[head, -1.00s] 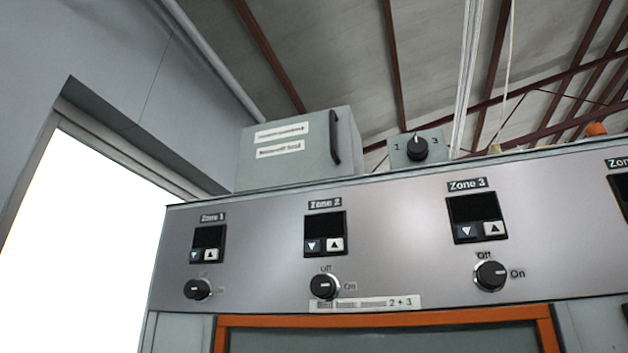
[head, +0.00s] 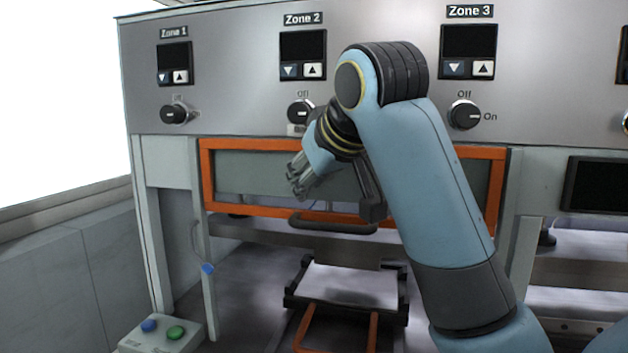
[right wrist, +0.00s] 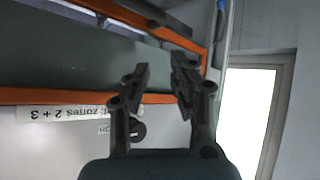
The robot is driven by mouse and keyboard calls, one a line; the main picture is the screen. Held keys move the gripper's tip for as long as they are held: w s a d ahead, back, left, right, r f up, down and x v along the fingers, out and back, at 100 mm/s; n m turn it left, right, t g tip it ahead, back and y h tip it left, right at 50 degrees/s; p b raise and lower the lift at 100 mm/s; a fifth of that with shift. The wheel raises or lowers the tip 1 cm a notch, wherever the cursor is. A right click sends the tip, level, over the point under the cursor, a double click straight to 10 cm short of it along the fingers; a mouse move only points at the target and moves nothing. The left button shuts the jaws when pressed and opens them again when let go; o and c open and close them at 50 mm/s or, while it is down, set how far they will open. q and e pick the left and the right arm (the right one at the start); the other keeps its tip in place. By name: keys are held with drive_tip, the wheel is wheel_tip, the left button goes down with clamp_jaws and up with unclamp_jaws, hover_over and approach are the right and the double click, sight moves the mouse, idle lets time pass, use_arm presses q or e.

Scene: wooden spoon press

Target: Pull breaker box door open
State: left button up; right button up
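No breaker box door shows in the current views. A grey box with a black vertical handle, on top of the machine in the earlier head view, is now out of frame. My right gripper (head: 298,176) is in front of the orange-framed panel (head: 270,145), below the Zone 2 knob. In the right wrist view its two fingers (right wrist: 160,72) are apart with nothing between them, and the orange frame (right wrist: 60,96) and grey panel appear behind them. My left gripper is not in view.
The control panel (head: 225,70) has displays and knobs. A bright opening (head: 65,110) is at left.

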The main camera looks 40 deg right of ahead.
drive_tip(key=w+d+r+t, duration=0.1)
drive_tip(key=w+r, duration=0.1)
drive_tip(key=r, duration=0.6)
drive_tip(key=w+r+t, duration=0.1)
drive_tip(key=w+r, duration=0.1)
drive_tip(key=r, duration=0.6)
drive_tip(key=s+d+r+m+t+h, duration=0.1)
drive_tip(key=s+r+m+t, duration=0.15)
drive_tip(key=r, duration=1.15)
drive_tip(key=s+d+r+m+t+h, duration=0.1)
drive_tip(key=s+r+t+h, duration=0.2)
drive_tip(key=r, duration=1.2)
drive_tip(key=shift+n+g+y, duration=0.25)
drive_tip(key=shift+y, duration=0.45)
drive_tip(key=p+x, duration=0.4)
drive_tip(key=x, duration=0.5)
drive_tip(key=shift+w+d+r+p, duration=0.15)
drive_tip(key=shift+w+d+p, duration=0.05)
drive_tip(key=shift+w+p, duration=0.1)
drive_tip(key=shift+c, duration=0.3)
clamp_jaws()
